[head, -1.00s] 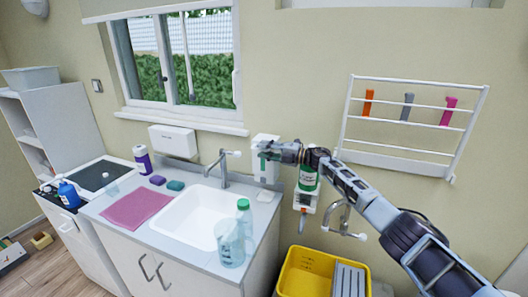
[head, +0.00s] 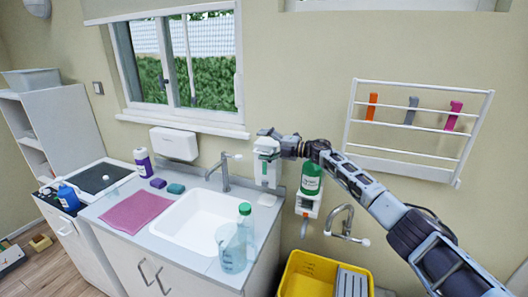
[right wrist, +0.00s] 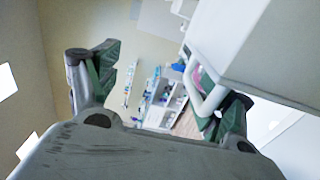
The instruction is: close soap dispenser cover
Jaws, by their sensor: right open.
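The soap dispenser (head: 268,174) is a white box on the wall to the right of the sink tap. Its upper part is partly hidden by my right gripper (head: 266,144), so I cannot tell how its cover sits. My right gripper is at the dispenser's top front, fingers pointing left. In the right wrist view its green-padded fingers (right wrist: 162,95) are wide apart with nothing held between them. A large white body, apparently the dispenser (right wrist: 275,50), fills the upper right there, close to the right-hand finger; contact is unclear. My left gripper is not in view.
A green bottle in a wall holder (head: 311,180) is just right of the dispenser, under my forearm. The sink (head: 195,216), a clear jug (head: 231,250) and a green-capped bottle (head: 245,218) are below left. A yellow bin (head: 300,275) stands below right.

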